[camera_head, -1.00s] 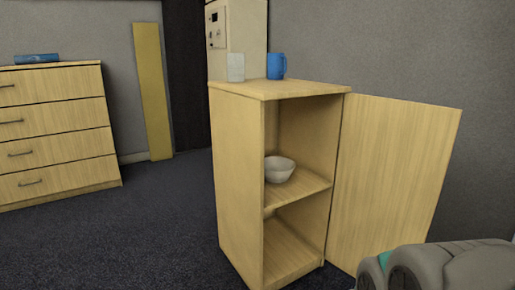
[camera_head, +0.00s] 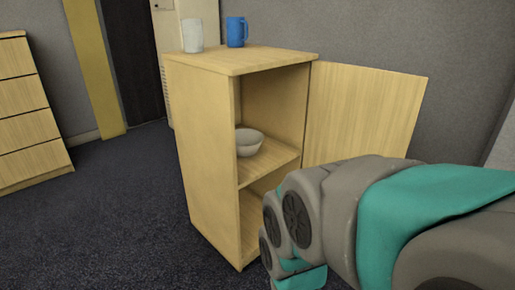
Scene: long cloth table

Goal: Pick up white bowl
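The white bowl (camera_head: 249,142) stands upright on the middle shelf (camera_head: 271,160) inside the open wooden cabinet (camera_head: 208,150). Its left side is partly hidden by the cabinet's side wall. My arm, grey and teal, reaches in from the right and lies in front of the cabinet's lower right part and the bottom of its door. My gripper cannot be made out in this view.
The cabinet door (camera_head: 366,112) stands open to the right. A blue mug (camera_head: 236,32) and a pale cup (camera_head: 192,36) stand on the cabinet top. A drawer chest (camera_head: 28,115) is at the left. The dark carpet (camera_head: 110,215) between them is clear.

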